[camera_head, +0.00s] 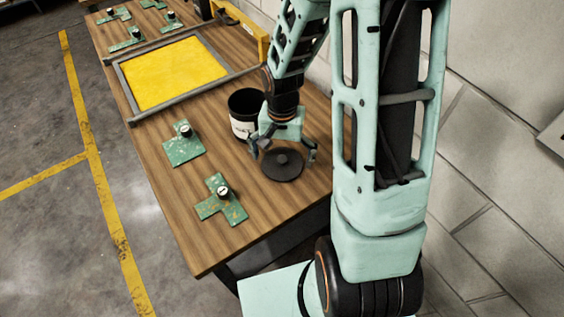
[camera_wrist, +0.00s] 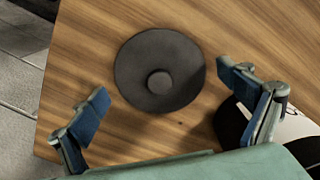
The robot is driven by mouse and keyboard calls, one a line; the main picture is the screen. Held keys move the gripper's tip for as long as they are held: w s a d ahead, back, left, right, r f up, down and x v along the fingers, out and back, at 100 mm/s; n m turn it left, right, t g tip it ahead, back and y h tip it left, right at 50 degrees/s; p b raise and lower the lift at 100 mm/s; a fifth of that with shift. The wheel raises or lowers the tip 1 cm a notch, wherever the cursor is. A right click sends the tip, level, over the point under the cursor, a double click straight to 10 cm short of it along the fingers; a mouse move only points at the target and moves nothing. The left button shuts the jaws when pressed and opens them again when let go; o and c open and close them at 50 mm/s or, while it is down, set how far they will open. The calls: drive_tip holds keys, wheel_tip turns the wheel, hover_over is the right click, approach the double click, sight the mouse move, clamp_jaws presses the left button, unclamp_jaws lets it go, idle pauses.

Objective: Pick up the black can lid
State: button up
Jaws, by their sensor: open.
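The black can lid (camera_head: 284,166) is a flat round disc with a small knob in its middle. It lies on the wooden table, knob up, and the whole disc shows in the wrist view (camera_wrist: 145,72). My gripper (camera_head: 283,154) is open just above the lid, its fingers apart on either side. In the wrist view the two blue-tipped fingers (camera_wrist: 168,90) are spread wider than the lid, and none clearly touches it. The black can (camera_head: 244,112) with a white label stands open just behind and left of my gripper; part of it shows in the wrist view (camera_wrist: 232,125).
Green stencil plates with black knobs (camera_head: 184,146) (camera_head: 221,200) lie left of the lid. A yellow panel in a grey frame (camera_head: 175,73) lies farther back. A yellow-handled tool (camera_head: 248,35) is at the back right. Bare table (camera_head: 215,248) shows at the front.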

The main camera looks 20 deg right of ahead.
drive_tip(key=shift+s, duration=0.1)
drive_tip(key=c, duration=1.5)
drive_tip(key=shift+s, duration=0.1)
drive_tip(key=shift+c, duration=1.1)
drive_tip(key=shift+s+f, duration=0.1)
drive_tip(key=shift+f, duration=0.05)
drive_tip(key=shift+c, duration=0.3)
